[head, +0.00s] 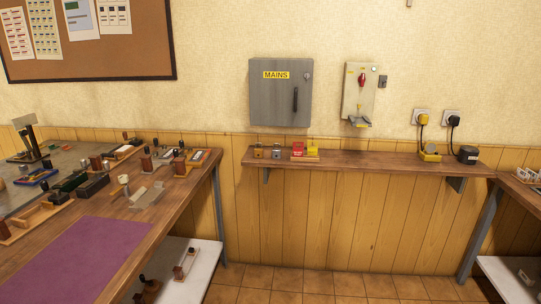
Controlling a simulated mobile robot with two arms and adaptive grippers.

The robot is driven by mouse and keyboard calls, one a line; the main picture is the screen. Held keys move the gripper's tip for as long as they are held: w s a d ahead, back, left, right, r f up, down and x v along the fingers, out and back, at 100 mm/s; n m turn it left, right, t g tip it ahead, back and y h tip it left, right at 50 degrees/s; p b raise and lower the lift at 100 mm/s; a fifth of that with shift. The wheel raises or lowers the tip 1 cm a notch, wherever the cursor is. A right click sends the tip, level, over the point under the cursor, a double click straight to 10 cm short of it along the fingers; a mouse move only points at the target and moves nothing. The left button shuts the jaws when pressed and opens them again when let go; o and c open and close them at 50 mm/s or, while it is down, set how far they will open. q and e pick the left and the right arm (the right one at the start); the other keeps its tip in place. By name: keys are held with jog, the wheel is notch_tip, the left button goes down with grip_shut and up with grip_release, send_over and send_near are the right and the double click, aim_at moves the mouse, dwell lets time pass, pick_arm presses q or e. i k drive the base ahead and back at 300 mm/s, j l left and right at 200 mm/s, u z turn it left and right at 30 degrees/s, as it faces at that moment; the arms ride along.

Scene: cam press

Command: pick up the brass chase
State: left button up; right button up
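I cannot pick out the brass chase with certainty; the pieces on the left bench (190,197) are small and crowded. A pale, flat, angled piece (147,195) lies near the bench's right part, with a small cream object (123,180) beside it. Wooden-handled pieces (180,162) stand just behind them. Neither of my grippers is in view.
A purple mat (85,258) lies bare on the bench front. A white lower shelf (205,258) holds small items. A wall shelf (380,162) carries padlocks, red and yellow tags (298,149) and chargers (429,153). A grey MAINS box (280,100) hangs above. Tiled floor (300,285) is clear.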

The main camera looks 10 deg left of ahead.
aim_at(196, 158)
jog(key=i+l+u, duration=0.15)
jog(key=i+u, duration=0.25)
jog(key=i+l+u, duration=0.25)
jog(key=i+u, duration=0.15)
jog(key=i+l+u, duration=0.85)
jog(key=l, duration=0.15)
